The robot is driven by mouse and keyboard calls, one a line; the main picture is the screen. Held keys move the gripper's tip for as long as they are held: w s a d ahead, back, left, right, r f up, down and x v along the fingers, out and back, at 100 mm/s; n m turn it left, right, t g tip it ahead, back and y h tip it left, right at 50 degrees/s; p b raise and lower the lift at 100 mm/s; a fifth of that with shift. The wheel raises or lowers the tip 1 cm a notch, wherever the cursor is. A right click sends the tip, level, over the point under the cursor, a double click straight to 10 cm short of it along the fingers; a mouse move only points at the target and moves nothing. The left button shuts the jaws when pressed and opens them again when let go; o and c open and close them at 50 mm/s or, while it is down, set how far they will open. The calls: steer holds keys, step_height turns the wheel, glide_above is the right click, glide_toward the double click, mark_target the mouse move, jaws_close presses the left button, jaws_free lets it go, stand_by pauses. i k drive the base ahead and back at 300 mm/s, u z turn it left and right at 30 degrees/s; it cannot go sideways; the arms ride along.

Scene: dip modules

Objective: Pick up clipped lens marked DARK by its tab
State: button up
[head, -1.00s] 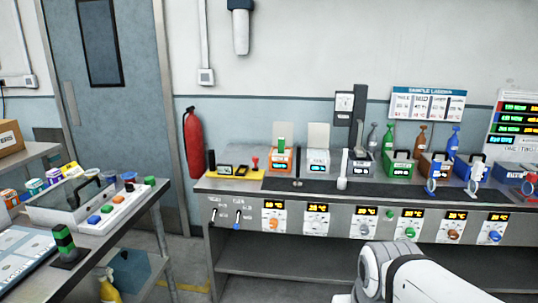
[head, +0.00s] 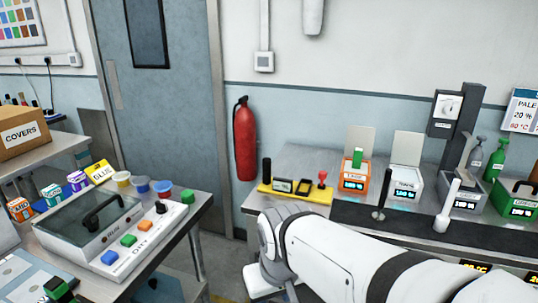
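I cannot make out a clipped lens marked DARK or its tab anywhere in the head view. My white arm reaches in from the lower right, in front of the metal bench, and hides part of the bench's front. The fingers of my gripper do not show, so what they hold cannot be seen.
A left table bears a lidded box (head: 84,224) and a white panel with coloured buttons (head: 150,235). A COVERS box (head: 22,134) stands behind. The metal bench (head: 262,201) holds a yellow tray (head: 297,191) and several devices. A red extinguisher (head: 245,140) hangs between.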

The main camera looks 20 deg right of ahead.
mark_target(358, 152)
steer(key=z, duration=0.3)
steer(key=i, duration=1.4)
steer(key=z, duration=1)
steer(key=k, duration=0.65)
steer(key=z, duration=0.1)
steer(key=i, duration=0.75)
steer(key=u, duration=0.1)
